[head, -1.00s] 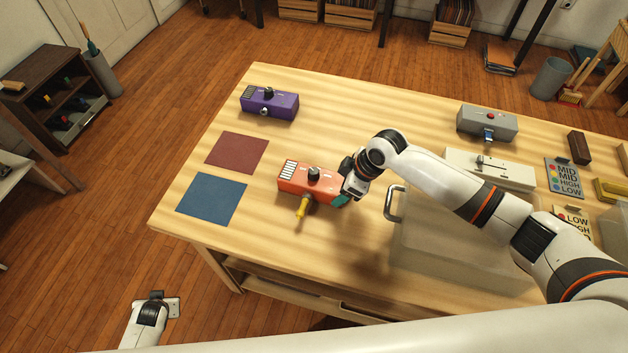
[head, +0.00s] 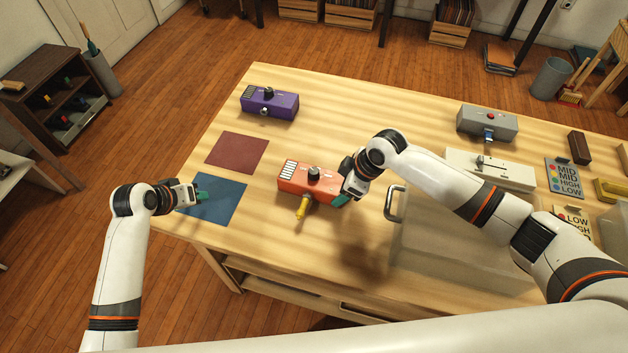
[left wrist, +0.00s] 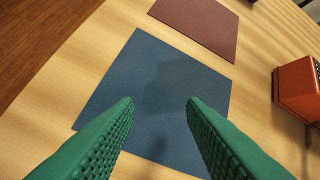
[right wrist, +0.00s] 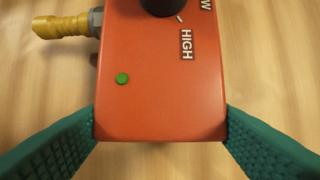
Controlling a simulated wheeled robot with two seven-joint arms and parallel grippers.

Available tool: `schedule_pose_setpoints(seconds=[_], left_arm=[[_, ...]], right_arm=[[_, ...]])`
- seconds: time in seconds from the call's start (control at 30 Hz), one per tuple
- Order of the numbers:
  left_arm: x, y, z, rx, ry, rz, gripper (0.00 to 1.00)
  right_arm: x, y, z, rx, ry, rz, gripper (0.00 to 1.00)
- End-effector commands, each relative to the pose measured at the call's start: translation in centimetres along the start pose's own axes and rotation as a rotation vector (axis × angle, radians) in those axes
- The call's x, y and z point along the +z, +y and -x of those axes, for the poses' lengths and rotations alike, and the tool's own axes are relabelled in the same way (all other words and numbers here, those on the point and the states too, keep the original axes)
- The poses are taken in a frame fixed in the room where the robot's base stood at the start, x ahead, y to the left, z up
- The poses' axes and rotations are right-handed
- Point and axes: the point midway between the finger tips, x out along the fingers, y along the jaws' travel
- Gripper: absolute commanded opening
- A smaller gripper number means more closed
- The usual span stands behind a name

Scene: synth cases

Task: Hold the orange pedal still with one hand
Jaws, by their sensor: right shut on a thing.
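The orange pedal (head: 304,181) sits on the wooden table, with a black knob on top and a yellow plug (head: 302,206) in its near side. My right gripper (head: 341,199) is shut on the pedal's right end. In the right wrist view the green fingers press on both sides of the orange pedal (right wrist: 160,105), near a green dot and a "HIGH" label. My left gripper (head: 204,190) is open and empty over the blue mat (head: 225,208). In the left wrist view its fingers are spread above the blue mat (left wrist: 150,80), and the orange pedal (left wrist: 297,88) shows at the right edge.
A dark red mat (head: 237,152) lies behind the blue one. A purple pedal (head: 269,103) stands at the back left, a grey pedal (head: 487,122) at the back right. A translucent box with a handle (head: 394,203) stands right of the orange pedal. Table between mats and orange pedal is clear.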

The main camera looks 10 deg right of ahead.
Motion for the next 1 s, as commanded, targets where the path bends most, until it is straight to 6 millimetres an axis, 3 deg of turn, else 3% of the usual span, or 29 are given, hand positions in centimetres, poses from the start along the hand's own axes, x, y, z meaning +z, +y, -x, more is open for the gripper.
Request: schedule_pose_setpoints(seconds=[0.03, 0.2, 0.4, 0.67, 1.0], left_arm=[[0.0, -2.7, 0.0, -0.079, 0.021, -0.01, 0.37], [-1.3, -10.6, 0.9, -0.332, 0.104, -0.051, 0.37], [-4.3, -16.4, 2.1, -0.53, 0.192, -0.076, 0.37], [-6.0, -18.8, 2.4, -0.61, 0.229, -0.08, 0.37], [-7.0, -21.2, -1.0, -0.611, 0.23, -0.078, 0.37]], right_arm=[[0.0, 0.0, 0.0, 0.0, 0.0, 0.0, 0.34], [0.0, 0.0, 0.0, 0.0, 0.0, 0.0, 0.34], [0.0, 0.0, 0.0, 0.0, 0.0, 0.0, 0.34], [0.0, 0.0, 0.0, 0.0, 0.0, 0.0, 0.34], [0.0, 0.0, 0.0, 0.001, 0.0, 0.001, 0.34]])
